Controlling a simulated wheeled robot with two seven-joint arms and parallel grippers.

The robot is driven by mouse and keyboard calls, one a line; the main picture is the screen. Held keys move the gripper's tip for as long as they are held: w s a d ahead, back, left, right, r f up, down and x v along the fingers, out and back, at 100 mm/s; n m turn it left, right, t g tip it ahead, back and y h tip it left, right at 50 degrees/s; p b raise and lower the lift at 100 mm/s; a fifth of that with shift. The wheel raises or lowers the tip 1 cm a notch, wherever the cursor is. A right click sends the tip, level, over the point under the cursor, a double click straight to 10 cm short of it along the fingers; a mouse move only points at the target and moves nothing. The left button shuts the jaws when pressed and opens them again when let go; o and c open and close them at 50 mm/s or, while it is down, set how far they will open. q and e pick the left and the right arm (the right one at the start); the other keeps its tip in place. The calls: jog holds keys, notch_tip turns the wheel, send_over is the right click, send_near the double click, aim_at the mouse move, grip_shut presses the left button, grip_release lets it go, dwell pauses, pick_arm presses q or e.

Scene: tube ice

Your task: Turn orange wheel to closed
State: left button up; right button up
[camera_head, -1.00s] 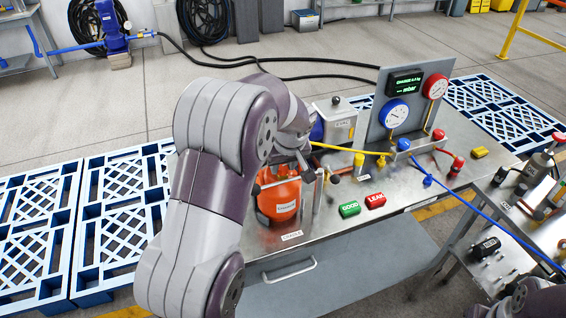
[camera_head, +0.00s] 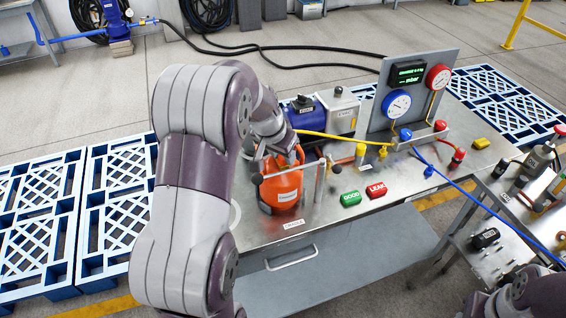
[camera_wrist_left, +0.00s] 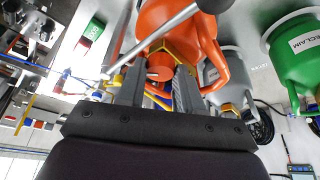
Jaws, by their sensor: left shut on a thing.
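An orange cylinder (camera_head: 283,192) stands on the metal bench, with my left arm reaching over it. My left gripper (camera_head: 280,158) is at its top, partly hidden by the arm. In the left wrist view, my left gripper (camera_wrist_left: 158,85) has its two fingers on either side of the small orange wheel (camera_wrist_left: 160,67) and is shut on it. The orange cylinder body (camera_wrist_left: 185,25) is just beyond the fingers. The wheel is hidden in the head view. My right gripper is not in view.
A gauge panel (camera_head: 418,92), blue pump (camera_head: 307,118), green GOOD button (camera_head: 350,198) and red LEAK button (camera_head: 376,190) are on the bench. Yellow and blue hoses run to the manifold. A metal bar with a dark knob (camera_head: 257,178) crosses in front of the cylinder.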

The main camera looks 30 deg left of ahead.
pick_arm(q)
jog(key=m+b, duration=0.1)
jog(key=m+h+b, duration=0.1)
jog(key=b, duration=0.1)
jog(key=shift+a+f+m, duration=0.15)
jog(key=shift+f+m, duration=0.15)
jog(key=shift+m, duration=0.1)
jog(key=shift+r+m+h+b, duration=0.1)
jog(key=shift+m+h+b, duration=0.2)
jog(key=shift+m+b, duration=0.4)
jog(key=shift+w+r+m+g, duration=0.1)
jog(key=shift+m+g, duration=0.4)
jog(key=shift+m, duration=0.3)
jog(key=shift+a+r+m+h+p, duration=0.1)
jog(key=shift+r+m+h+p, duration=0.25)
jog(key=shift+m, duration=0.25)
jog(key=shift+f+m+p, duration=0.1)
jog(key=shift+m+p, duration=0.2)
jog(key=shift+p, duration=0.3)
jog(key=shift+f+m+h, duration=0.1)
jog(key=shift+m+h, duration=0.15)
jog(key=shift+m, duration=0.05)
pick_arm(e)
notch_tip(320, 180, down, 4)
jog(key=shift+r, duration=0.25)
pick_arm(q)
jog(key=o, duration=1)
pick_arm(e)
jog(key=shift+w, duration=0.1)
